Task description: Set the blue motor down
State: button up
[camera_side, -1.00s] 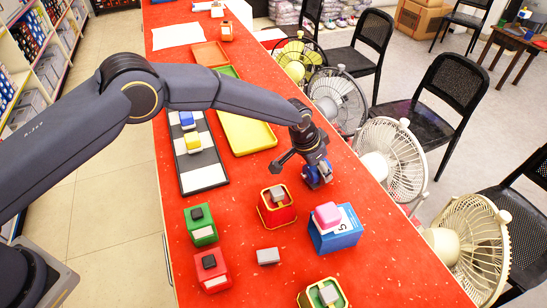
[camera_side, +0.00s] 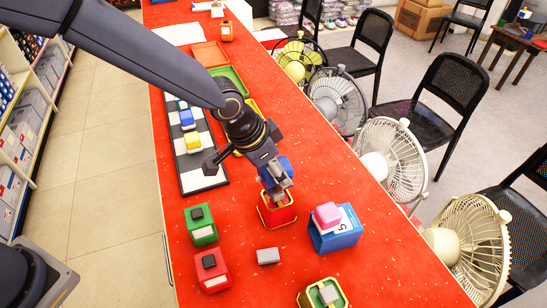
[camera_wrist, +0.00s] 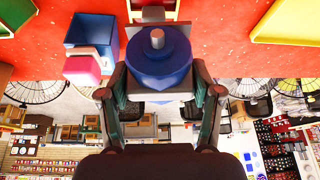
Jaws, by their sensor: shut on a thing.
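The blue motor (camera_wrist: 160,68), a round blue body with a short grey shaft, is clamped between the two fingers of my gripper (camera_wrist: 160,88) in the wrist view. In the side view my gripper (camera_side: 274,176) points down over the red box with a yellow rim (camera_side: 276,216), and the blue motor (camera_side: 284,164) shows partly behind the fingers. The gripper hides much of the box's opening, so I cannot tell whether the motor touches it.
A blue box (camera_side: 336,238) with a pink block (camera_side: 327,214) stands to the right. A grey block (camera_side: 268,256) lies in front. Green (camera_side: 202,234) and red (camera_side: 211,270) boxes stand left. A checkered board (camera_side: 200,162) lies behind.

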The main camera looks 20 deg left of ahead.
jog(key=a+f+n, duration=0.1)
jog(key=a+f, duration=0.1)
jog(key=a, duration=0.5)
jog(key=w+a+f+n, duration=0.1)
jog(key=a+f, duration=0.1)
jog(key=a, duration=0.6)
jog(key=w+a+f+n+y, duration=0.1)
jog(key=a+f, duration=0.2)
jog(key=a, duration=0.4)
jog(key=shift+w+a, duration=0.1)
jog(key=shift+a, duration=0.25)
jog(key=shift+n, duration=0.3)
jog(key=shift+f, duration=2.2)
jog(key=shift+f, duration=0.15)
jog(key=o, duration=1.7)
